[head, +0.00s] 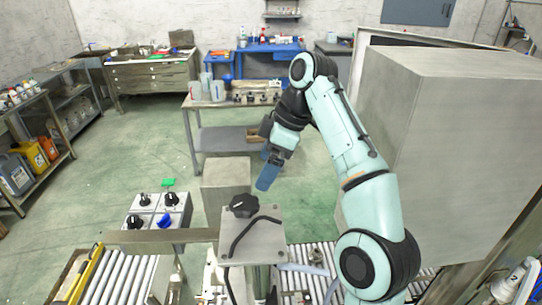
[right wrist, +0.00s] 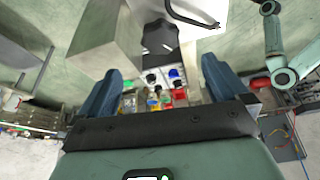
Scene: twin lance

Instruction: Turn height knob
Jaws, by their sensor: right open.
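I cannot tell which one is the height knob. My right gripper (head: 267,177) is in the air beyond the plate, apart from the knobs. In the right wrist view its two blue fingers (right wrist: 161,68) are spread with nothing gripped. That view also shows a black knob (right wrist: 151,78) and the blue knob (right wrist: 175,73). My left gripper is not seen.
A grey box-shaped post (head: 226,178) stands just behind the plate. A large grey cabinet (head: 465,150) fills the right side. Roller conveyors (head: 120,278) run along the front. A bench (head: 225,138) with containers stands behind; green floor (head: 150,150) is open at left.

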